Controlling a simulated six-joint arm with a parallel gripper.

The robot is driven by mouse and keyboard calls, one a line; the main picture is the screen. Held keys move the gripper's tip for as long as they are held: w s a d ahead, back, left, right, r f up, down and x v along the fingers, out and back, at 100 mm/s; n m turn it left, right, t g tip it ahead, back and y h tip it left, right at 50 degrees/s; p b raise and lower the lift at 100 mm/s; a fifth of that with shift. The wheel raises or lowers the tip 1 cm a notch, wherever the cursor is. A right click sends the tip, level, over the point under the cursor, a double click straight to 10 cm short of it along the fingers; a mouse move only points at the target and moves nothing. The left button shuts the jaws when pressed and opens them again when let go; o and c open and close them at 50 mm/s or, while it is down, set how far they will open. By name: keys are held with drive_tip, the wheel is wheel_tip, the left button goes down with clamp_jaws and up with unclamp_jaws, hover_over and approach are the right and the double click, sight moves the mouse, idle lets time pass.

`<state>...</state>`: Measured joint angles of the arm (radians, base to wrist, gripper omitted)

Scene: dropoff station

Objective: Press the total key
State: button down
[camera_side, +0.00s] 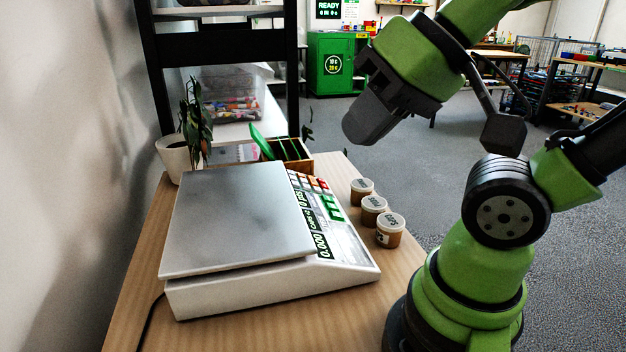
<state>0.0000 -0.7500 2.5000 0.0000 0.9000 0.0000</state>
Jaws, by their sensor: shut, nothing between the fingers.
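A white weighing scale (260,295) with a flat grey pan (240,217) stands on a wooden table. Its sloped panel on the right side carries displays (322,246) and a keypad (309,181) of small coloured keys at the far end. The labels on the keys are too small to read, so I cannot tell which is the total key. My gripper (362,132) is shut and empty. It hangs in the air, up and to the right of the keypad in the picture, apart from the scale.
Three small lidded jars, the nearest one (390,232) among them, stand right of the scale. A wooden box with green dividers (290,152) and a potted plant (192,130) stand behind it. A black shelf frame (222,48) rises at the back. The air between gripper and keypad looks clear.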

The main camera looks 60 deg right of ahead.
drive_tip(key=shift+w, duration=0.1)
idle(0.8)
drive_tip(key=w+d+m+g+y, duration=0.1)
drive_tip(key=w+d+m+y, duration=0.15)
drive_tip(key=w+m, duration=0.6)
drive_tip(key=m+t+h, duration=0.3)
drive_tip(key=m+t, duration=0.3)
drive_tip(key=m, duration=1.1)
hover_over(312, 181)
drive_tip(key=s+d, duration=0.4)
wheel_tip(312, 181, down, 16)
drive_tip(key=shift+w, duration=0.15)
drive_tip(key=shift+w+a+f, duration=0.4)
drive_tip(key=shift+f, duration=0.95)
drive_tip(key=shift+w+a+f, duration=0.4)
drive_tip(key=shift+w+f, duration=0.05)
drive_tip(key=shift+f, duration=0.85)
drive_tip(key=shift+w+a+f, duration=0.4)
drive_tip(key=shift+f, duration=0.95)
